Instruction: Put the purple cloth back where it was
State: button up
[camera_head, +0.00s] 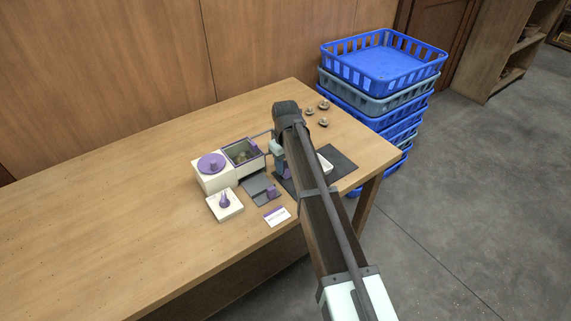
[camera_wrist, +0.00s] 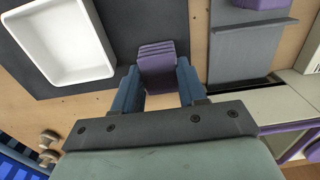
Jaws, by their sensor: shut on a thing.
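In the wrist view, my gripper (camera_wrist: 157,84) is shut on a folded purple cloth (camera_wrist: 158,58), its layers showing between the two blue fingers. In the head view, my gripper (camera_head: 283,168) is over the dark mat area, beside the grey holder; the cloth is mostly hidden there by my arm. The grey holder (camera_head: 256,189) lies left of my gripper in the head view, with a purple block (camera_head: 273,192) at its right end. The holder also shows at the upper right in the wrist view (camera_wrist: 245,55). Whether the cloth touches the surface below I cannot tell.
A white tray (camera_wrist: 108,65) lies on the dark mat (camera_head: 343,165). Left are a purple-lidded white box (camera_head: 198,179), an open bin (camera_head: 254,165), a white block with purple knob (camera_head: 233,210) and a card (camera_head: 277,216). Several mushrooms (camera_head: 323,122) lie behind; blue crates (camera_head: 385,75) stand right.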

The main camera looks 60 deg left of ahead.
aim_at(286, 166)
jog(key=shift+f, duration=0.1)
jog(key=o, duration=1)
notch_tip(286, 166, up, 12)
jog(key=shift+r, duration=0.1)
